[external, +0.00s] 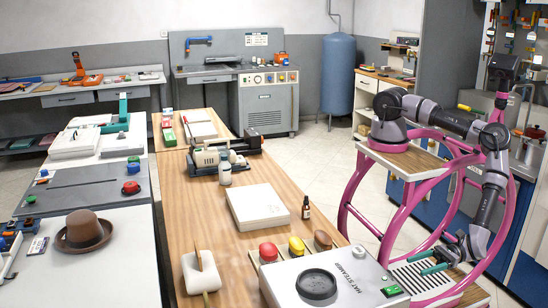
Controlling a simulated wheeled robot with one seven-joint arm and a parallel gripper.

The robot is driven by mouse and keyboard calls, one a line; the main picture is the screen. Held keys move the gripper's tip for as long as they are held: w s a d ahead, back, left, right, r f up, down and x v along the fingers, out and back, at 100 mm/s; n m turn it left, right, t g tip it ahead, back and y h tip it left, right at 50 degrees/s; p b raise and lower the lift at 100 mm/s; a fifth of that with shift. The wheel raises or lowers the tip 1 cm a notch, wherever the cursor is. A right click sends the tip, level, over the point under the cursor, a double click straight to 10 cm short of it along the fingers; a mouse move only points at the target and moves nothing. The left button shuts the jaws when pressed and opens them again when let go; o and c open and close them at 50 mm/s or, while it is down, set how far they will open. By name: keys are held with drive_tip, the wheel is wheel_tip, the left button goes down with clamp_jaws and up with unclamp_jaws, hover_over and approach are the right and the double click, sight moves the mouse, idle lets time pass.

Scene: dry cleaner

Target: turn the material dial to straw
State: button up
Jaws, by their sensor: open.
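The hat steamer (352,266) is a pale box with its name lettered on top, at the front end of the wooden table. A dark round plate (317,284) sits on its top. I cannot make out the material dial or its setting; the steamer's side facing my arm is mostly out of sight. A small green part (392,290) shows at its right corner. My gripper (437,261) is open, with dark teal fingers. It is just right of the steamer, above a slatted white surface, and looks empty and apart from the steamer.
Red, yellow and brown rounded pieces (296,246) line the steamer's back edge. A small dark bottle (306,207) and a white slab (257,207) stand behind. A white block (201,271) with a wooden stick is at left. A brown hat (83,232) lies on the left counter.

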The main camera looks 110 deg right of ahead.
drive_tip(key=w, duration=1)
drive_tip(key=shift+w, duration=0.3)
clamp_jaws()
